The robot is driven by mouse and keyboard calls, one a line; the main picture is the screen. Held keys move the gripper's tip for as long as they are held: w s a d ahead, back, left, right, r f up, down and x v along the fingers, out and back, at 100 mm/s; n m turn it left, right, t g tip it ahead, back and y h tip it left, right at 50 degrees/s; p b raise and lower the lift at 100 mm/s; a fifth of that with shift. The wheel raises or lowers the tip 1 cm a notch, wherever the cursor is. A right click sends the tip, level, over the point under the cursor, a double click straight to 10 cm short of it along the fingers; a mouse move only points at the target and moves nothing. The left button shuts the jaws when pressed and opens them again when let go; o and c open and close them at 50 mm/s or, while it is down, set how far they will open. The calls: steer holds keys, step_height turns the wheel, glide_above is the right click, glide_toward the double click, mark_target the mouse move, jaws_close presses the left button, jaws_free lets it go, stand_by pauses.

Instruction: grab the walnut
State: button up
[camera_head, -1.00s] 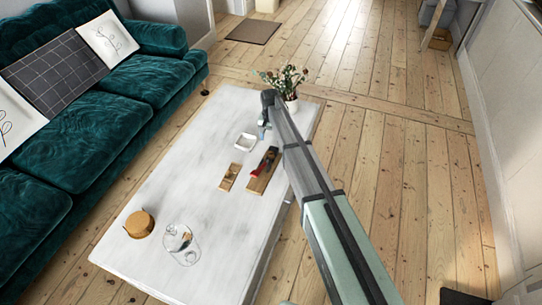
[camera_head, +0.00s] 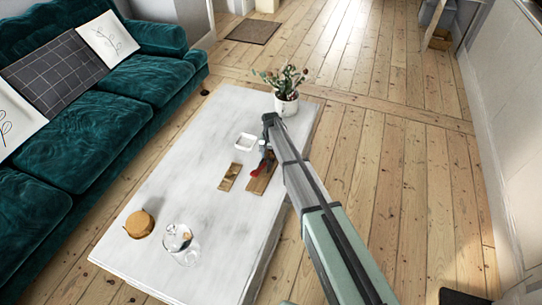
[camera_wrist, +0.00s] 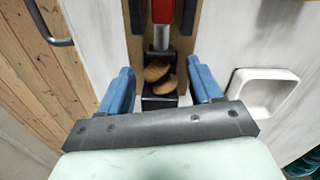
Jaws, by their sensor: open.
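In the wrist view, a brown walnut (camera_wrist: 158,70), showing as two rounded lumps, sits at the black block (camera_wrist: 160,92) of a wooden board device (camera_wrist: 186,30) with a red and metal rod. The device also shows on the table in the head view (camera_head: 262,180). My gripper (camera_wrist: 162,82) is open, with one blue finger on each side of the black block and walnut. Whether the fingers touch anything cannot be told. In the head view, my gripper (camera_head: 265,150) is over the device's far end, and the walnut cannot be made out.
A white square dish (camera_wrist: 262,92) lies to the right of the device in the wrist view. The white table (camera_head: 180,180) also holds a small wooden piece (camera_head: 230,177), a glass (camera_head: 178,238), a round brown-topped item (camera_head: 139,224) and a potted plant (camera_head: 287,103). A teal sofa (camera_head: 95,125) stands left.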

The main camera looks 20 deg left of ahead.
jaws_close()
stand_by(0.6)
steer(key=shift+r, duration=0.1)
